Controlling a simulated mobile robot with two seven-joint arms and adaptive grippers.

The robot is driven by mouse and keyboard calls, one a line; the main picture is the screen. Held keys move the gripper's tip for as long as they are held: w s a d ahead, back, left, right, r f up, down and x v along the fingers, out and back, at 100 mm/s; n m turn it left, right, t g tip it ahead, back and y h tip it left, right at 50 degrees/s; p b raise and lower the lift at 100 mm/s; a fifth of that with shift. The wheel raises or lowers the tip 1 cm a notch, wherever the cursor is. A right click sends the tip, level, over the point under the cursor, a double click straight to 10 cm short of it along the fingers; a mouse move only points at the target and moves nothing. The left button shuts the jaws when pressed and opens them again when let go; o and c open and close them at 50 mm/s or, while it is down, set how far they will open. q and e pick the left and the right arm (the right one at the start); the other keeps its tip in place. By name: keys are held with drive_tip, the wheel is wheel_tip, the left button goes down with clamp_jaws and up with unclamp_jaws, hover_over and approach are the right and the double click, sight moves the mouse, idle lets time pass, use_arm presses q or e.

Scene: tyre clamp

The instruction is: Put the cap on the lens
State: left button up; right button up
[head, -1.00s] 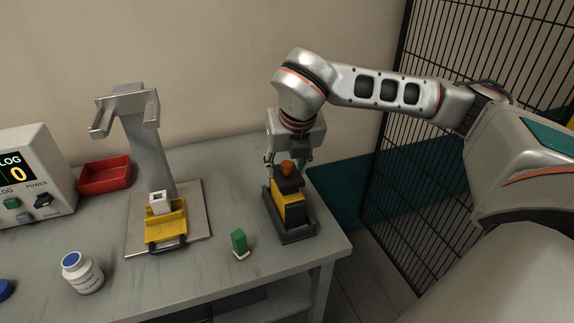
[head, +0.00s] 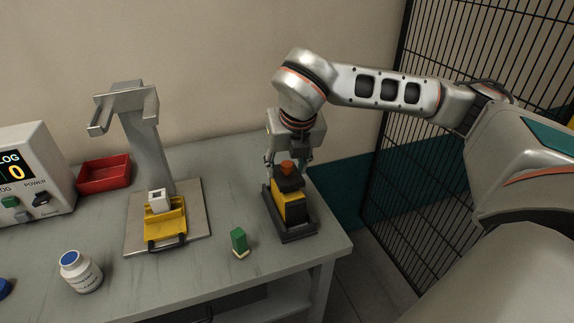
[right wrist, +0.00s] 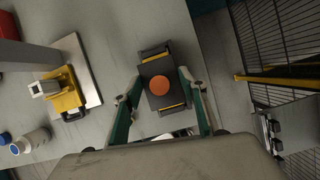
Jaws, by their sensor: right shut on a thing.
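A yellow-and-black block (head: 292,209) with a dark top and an orange round knob (head: 287,167) stands upright in a dark tray (head: 298,237) near the table's right edge. My right gripper (head: 288,160) points down over it, its fingers on either side of the dark top. In the right wrist view, the fingers flank the dark top with the orange knob (right wrist: 160,86) between them. A yellow holder (head: 165,224) with a white square piece (head: 158,200) sits on the metal stand's plate. I cannot tell which thing is the lens or the cap. My left gripper is not in view.
A metal stand (head: 147,135) rises behind the yellow holder. A green block (head: 239,240) stands between holder and tray. A white bottle (head: 81,272), a red bin (head: 104,173) and a display box (head: 32,172) are left. A black mesh fence (head: 455,120) is right.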

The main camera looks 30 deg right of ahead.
drive_tip(key=shift+f+b, duration=0.5)
drive_tip(key=shift+f, duration=0.2)
idle(0.7)
drive_tip(key=o, duration=1.2)
drive_tip(key=v, duration=1.2)
